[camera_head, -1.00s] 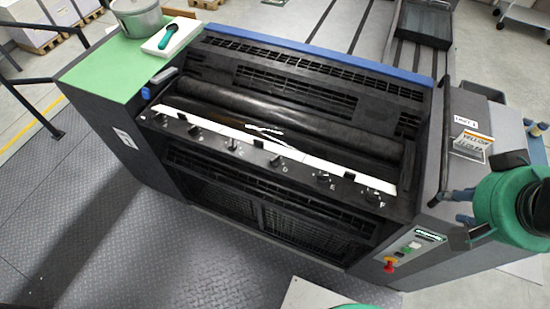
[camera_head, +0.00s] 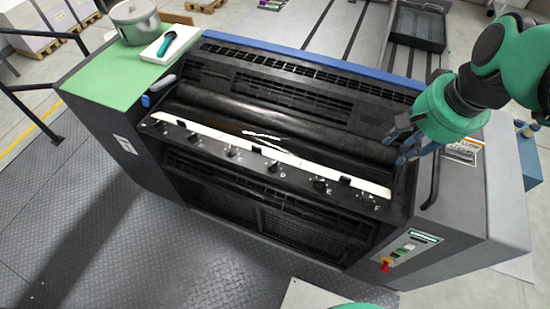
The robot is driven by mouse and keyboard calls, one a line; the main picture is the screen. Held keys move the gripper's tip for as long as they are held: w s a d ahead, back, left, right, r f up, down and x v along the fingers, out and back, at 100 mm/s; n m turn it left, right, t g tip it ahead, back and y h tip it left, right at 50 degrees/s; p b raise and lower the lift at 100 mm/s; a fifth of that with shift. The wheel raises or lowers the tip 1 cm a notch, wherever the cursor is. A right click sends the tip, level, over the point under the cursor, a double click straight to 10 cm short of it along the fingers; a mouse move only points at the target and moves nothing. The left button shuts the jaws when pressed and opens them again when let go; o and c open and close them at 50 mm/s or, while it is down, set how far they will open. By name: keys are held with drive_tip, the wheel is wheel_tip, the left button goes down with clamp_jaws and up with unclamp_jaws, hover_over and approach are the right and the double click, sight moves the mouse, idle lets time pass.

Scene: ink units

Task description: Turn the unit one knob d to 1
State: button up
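Unit one is the dark press (camera_head: 300,85) in the middle of the head view. A row of small dark knobs with white letters runs along its front ledge, below a white strip. Knob d (camera_head: 272,164) is the fourth from the left; its pointer and scale are too small to read. My gripper (camera_head: 396,149), with blue-grey fingertips, is above the right end of the press, to the right of knob d and well apart from it. Its fingers are spread and nothing shows between them.
A green top (camera_head: 105,75) at the left bears a grey pot (camera_head: 136,22) and a white tray (camera_head: 155,50) with a green-handled tool. A red stop button (camera_head: 386,265) is on the right front panel. The floor plate (camera_head: 130,245) before the press is clear.

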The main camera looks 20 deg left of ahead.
drive_tip(key=w+a+f+m+g+p, duration=0.1)
drive_tip(key=w+a+f+g, duration=0.15)
drive_tip(key=a, duration=0.45)
drive_tip(key=w+a+f+m+g+p, duration=0.1)
drive_tip(key=w+a+f+p, duration=0.2)
drive_tip(key=a, duration=0.4)
drive_tip(key=m+g+p, duration=0.1)
drive_tip(key=g, duration=0.2)
approach(274, 164)
drive_tip(key=s+v, duration=0.1)
drive_tip(key=v, duration=0.4)
drive_tip(key=shift+w+d+r, duration=0.15)
drive_tip(key=shift+w+d, duration=0.05)
drive_tip(key=shift+w, duration=0.05)
drive_tip(key=x, duration=1.3)
drive_tip(key=shift+a+f, duration=0.25)
drive_tip(key=shift+f, duration=0.1)
